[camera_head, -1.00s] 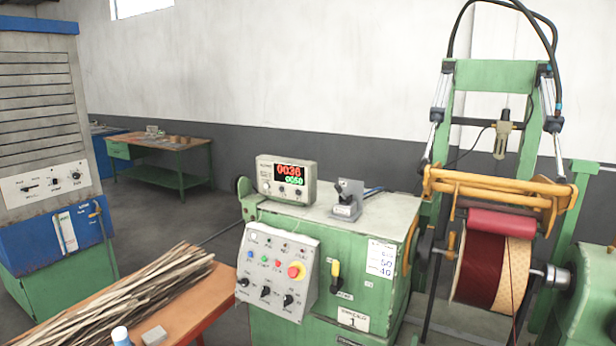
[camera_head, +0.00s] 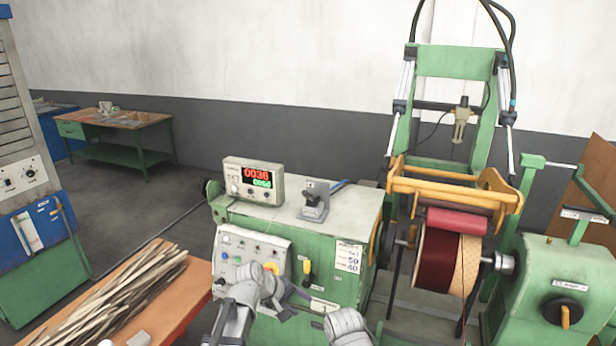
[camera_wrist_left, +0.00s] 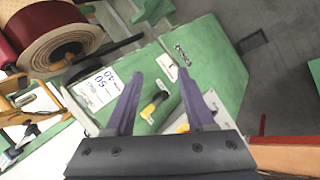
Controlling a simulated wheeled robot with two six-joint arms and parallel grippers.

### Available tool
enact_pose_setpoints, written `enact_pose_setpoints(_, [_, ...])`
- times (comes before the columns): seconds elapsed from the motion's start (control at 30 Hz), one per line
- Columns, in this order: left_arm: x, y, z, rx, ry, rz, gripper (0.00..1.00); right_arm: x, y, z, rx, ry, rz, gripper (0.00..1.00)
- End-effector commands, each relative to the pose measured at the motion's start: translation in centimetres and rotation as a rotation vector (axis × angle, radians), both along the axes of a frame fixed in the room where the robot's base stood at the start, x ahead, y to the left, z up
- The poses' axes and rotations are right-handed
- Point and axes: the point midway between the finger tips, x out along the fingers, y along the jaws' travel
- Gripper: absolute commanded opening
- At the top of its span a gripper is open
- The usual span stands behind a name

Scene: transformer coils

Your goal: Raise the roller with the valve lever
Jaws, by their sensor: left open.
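A yellow lever (camera_head: 307,268) sits on the front of the green cabinet (camera_head: 335,280). In the left wrist view the lever (camera_wrist_left: 153,104) shows between and beyond the fingers. My left gripper (camera_head: 295,300) is open and empty, in front of the cabinet just below the lever in the head view. Its fingers (camera_wrist_left: 160,75) appear apart from the lever. The red roller (camera_head: 457,220) lies at the top of the dark red and tan coil (camera_head: 436,262), seemingly against it, below the yellow frame (camera_head: 450,190). My right gripper is out of view.
A control panel (camera_head: 243,245) is left of the lever, partly hidden by my arm. A counter display (camera_head: 254,181) and small grey device (camera_head: 314,203) stand on the cabinet. An orange table (camera_head: 185,290) with wooden strips (camera_head: 115,300) is at lower left.

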Motion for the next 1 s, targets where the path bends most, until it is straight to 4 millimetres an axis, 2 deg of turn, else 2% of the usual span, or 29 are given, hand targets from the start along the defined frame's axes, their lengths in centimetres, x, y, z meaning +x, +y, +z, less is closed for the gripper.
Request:
enact_pose_setpoints(0.03, [3.3,-0.7,1.7,-0.116,-0.013,0.092,0.55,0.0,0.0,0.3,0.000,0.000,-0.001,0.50])
enact_pose_setpoints(0.2, [12.7,-2.6,7.9,-0.622,0.006,0.449,0.55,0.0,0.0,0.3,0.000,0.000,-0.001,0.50])
enact_pose_setpoints(0.3, [18.0,-2.2,11.8,-0.954,0.071,0.654,0.55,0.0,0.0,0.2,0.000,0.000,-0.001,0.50])
enact_pose_setpoints(0.4, [22.1,-0.8,14.8,-1.246,0.153,0.821,0.55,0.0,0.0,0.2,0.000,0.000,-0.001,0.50])
enact_pose_setpoints(0.5, [24.5,0.6,16.5,-1.448,0.225,0.928,0.55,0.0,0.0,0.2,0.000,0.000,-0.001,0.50])
enact_pose_setpoints(0.63, [25.9,1.7,17.5,-1.587,0.283,0.997,0.55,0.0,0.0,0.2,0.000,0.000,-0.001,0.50])
enact_pose_setpoints(1.0, [26.7,1.9,17.8,-1.636,0.306,1.021,0.55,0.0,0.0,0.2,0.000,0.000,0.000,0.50])
